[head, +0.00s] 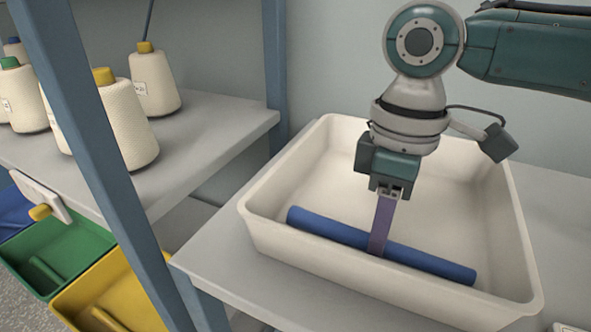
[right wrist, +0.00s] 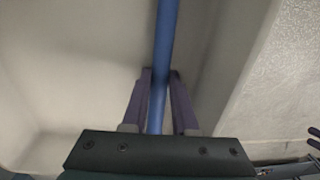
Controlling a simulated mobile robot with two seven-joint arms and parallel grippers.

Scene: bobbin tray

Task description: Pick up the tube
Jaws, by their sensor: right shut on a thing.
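A long blue tube (head: 330,229) lies in the cream tray (head: 255,218), along its near wall.
The tray walls stand close around the tube, with free floor behind it. A blue shelf post (head: 95,150) rises at the left. Cream yarn cones (head: 128,125) stand on the shelf behind it. Green (head: 60,250) and yellow (head: 120,290) bins sit below.

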